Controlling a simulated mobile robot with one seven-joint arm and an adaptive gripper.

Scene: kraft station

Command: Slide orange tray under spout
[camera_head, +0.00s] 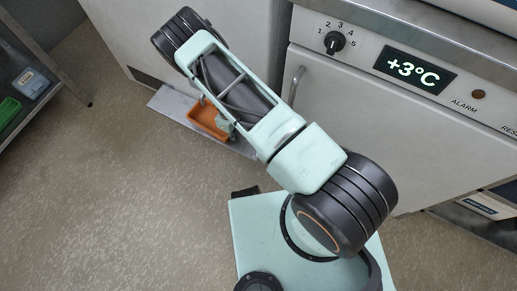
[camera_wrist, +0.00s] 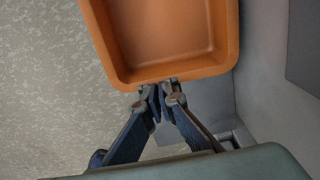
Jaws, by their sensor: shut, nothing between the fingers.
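The orange tray (camera_wrist: 180,70) fills the top of the wrist view, open side up and empty where I can see it. It also shows in the head view (camera_head: 207,119), low by the cabinet front and partly hidden behind my arm. My gripper (camera_wrist: 157,92) is shut with nothing between its fingers. Its fingertips are at the tray's near wall, touching it or very close; I cannot tell which. In the head view my gripper is mostly hidden by my arm. I cannot make out a spout in either view.
A grey plate (camera_head: 172,103) lies on the floor around the tray. The cabinet (camera_head: 345,130) with a dial (camera_head: 335,42) and a +3°C display (camera_head: 414,69) stands close behind. A shelf (camera_head: 38,75) with bins is at far left. The floor at left (camera_head: 90,190) is clear.

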